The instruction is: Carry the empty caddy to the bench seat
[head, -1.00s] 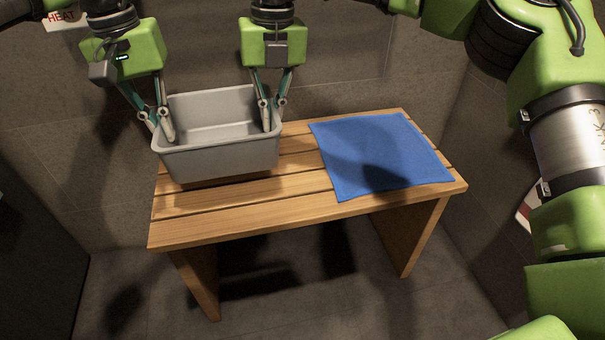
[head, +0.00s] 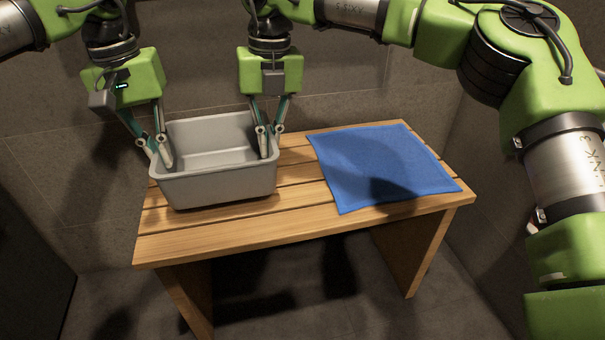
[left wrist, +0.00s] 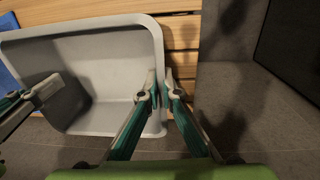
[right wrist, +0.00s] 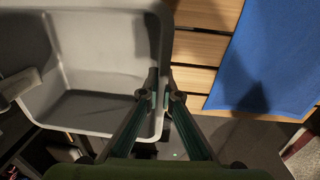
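The empty grey caddy (head: 218,187) is upright at the left end of the wooden bench seat (head: 300,222), on or just above the slats; I cannot tell a small gap. My left gripper (head: 160,160) is shut on the caddy's left wall, one finger inside and one outside. My right gripper (head: 268,148) is shut on the right wall the same way. The left wrist view shows the caddy's wall (left wrist: 158,45) between the left fingers. The right wrist view shows the opposite wall (right wrist: 163,40) between the right fingers. The caddy's inside is bare.
A blue towel (head: 380,160) lies flat on the right half of the bench, apart from the caddy. Dark tiled walls stand behind and to the right of the bench. Slats in front of the caddy are clear.

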